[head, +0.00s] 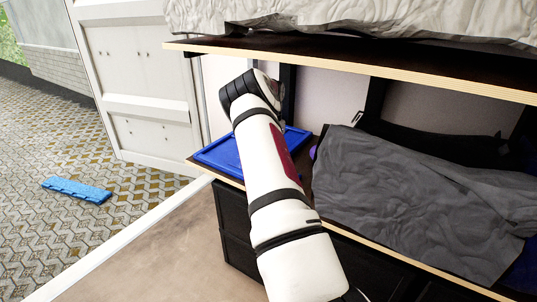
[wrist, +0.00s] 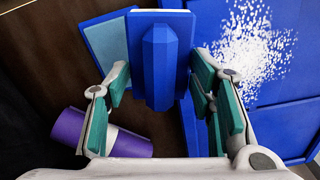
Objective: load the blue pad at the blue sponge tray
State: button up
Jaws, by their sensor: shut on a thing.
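A blue tray (wrist: 285,85) with a heap of white granules lies to the right of the pad in the wrist view. A lighter blue flat piece (wrist: 108,45) lies left of the pad, partly hidden by it. In the head view the blue tray (head: 222,158) sits on the lower shelf. My arm covers part of it, and my gripper and the held pad are hidden there.
A purple cup (wrist: 82,130) lies on its side on the dark shelf, left of my gripper. A shelf board (head: 350,70) passes above the tray. Grey cloth (head: 400,195) covers the shelf to the right. A light blue slab (head: 77,190) lies on the patterned floor.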

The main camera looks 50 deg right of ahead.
jog(key=s+d+r+m+b, duration=0.1)
jog(key=s+r+m, duration=0.1)
jog(key=s+m, duration=0.5)
jog(key=shift+m, duration=0.3)
jog(key=shift+w+d+f+b, duration=0.15)
jog(key=shift+f+b, duration=0.55)
jog(key=shift+f, duration=0.75)
jog(key=shift+w+f+b, duration=0.15)
jog(key=shift+f+b, duration=0.55)
jog(key=shift+f, duration=0.75)
jog(key=shift+f+b, duration=0.3)
jog(key=shift+f, duration=0.3)
jog(key=shift+r, duration=0.1)
notch_tip(320, 180, up, 7)
jog(key=p, duration=0.3)
jog(key=shift+r, duration=0.1)
dwell(0.7)
